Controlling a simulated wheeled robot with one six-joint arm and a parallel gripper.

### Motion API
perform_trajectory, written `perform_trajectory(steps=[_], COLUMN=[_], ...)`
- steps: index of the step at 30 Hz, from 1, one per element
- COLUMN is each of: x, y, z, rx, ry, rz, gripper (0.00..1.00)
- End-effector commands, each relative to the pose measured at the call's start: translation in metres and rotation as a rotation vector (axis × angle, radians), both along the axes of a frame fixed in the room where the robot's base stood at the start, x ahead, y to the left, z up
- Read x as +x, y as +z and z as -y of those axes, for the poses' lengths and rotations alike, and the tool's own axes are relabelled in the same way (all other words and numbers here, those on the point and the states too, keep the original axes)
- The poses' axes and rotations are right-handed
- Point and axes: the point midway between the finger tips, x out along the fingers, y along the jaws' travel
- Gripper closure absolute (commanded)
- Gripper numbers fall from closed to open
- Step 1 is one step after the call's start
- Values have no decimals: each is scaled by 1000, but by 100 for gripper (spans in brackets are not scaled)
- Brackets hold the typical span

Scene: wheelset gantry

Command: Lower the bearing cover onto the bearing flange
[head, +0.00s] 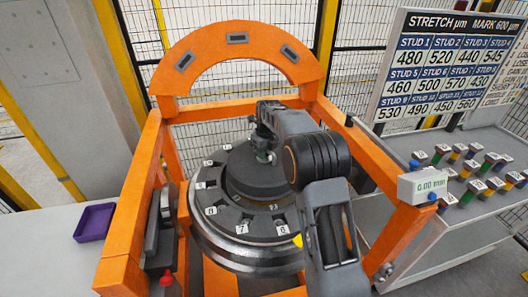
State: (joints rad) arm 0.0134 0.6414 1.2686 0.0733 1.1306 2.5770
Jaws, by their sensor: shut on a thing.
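The bearing cover (240,178) appears as a dark grey, dome-like disc over the middle of the bearing flange (215,222). The flange is a dark round ring with white number tags and several slots around its rim, on a large steel wheel. My gripper (263,156) is above the cover's upper right part and is shut on it, seemingly by a small knob at its top. The fingertips are small and partly hidden by my arm. My arm also hides the right side of the cover and flange. I cannot tell whether the cover touches the flange.
An orange gantry frame (137,215) with an arch (236,40) surrounds the wheel. A gauge reading 0.00 mm (421,186) sits on its right post. Coloured numbered studs (475,168) stand on a right bench, below a stretch-value board (445,65). A purple tray (95,222) lies left.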

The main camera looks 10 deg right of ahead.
Motion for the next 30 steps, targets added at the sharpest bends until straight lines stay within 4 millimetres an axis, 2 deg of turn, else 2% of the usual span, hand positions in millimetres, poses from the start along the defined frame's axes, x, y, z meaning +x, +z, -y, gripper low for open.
perform_trajectory(steps=[30], x=[0], y=[-25], z=[0], rx=[0], ry=[0], rz=[1], gripper=[100])
